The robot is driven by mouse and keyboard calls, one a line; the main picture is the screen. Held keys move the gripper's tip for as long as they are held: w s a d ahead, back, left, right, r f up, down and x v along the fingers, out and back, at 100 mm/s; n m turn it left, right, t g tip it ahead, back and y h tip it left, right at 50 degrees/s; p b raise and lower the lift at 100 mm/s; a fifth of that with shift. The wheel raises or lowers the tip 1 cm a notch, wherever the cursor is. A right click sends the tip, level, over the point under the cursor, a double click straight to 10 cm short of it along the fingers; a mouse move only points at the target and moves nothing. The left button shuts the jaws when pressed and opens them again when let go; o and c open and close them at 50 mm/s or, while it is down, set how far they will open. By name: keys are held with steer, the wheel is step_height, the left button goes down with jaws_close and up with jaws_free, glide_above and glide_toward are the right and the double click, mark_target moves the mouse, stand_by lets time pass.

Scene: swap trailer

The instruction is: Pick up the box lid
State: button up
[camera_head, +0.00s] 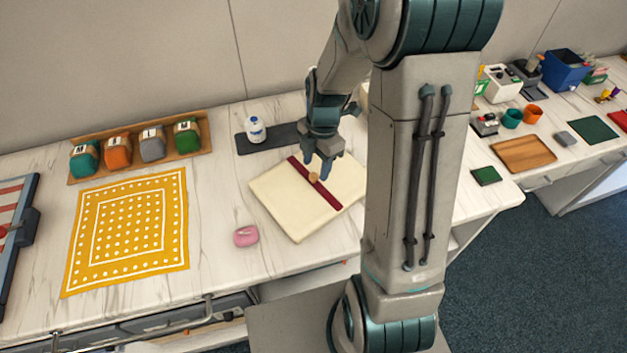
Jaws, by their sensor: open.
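The box lid (285,199) is a flat cream square with a dark red band across it and a small tan knob (314,177) near its middle. It lies on the white marbled counter, turned at an angle. My gripper (319,172) points down over the lid's middle, with its fingers at the knob. The fingers are open; whether they touch the knob I cannot tell. My arm hides the lid's right corner.
A yellow dotted cloth (88,277) and a pink object (246,236) lie to the left. A white bottle (256,130) stands on a dark mat (285,137) behind. Several colored containers sit on a wooden tray (203,154). A wooden tray (524,153) lies right.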

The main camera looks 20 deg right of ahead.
mark_target(314, 175)
steer(key=shift+w+a+f, duration=0.1)
steer(key=shift+a+f, duration=0.05)
steer(key=shift+f, duration=0.7)
steer(key=shift+a+f, duration=0.1)
steer(key=shift+f, duration=0.75)
jaws_close()
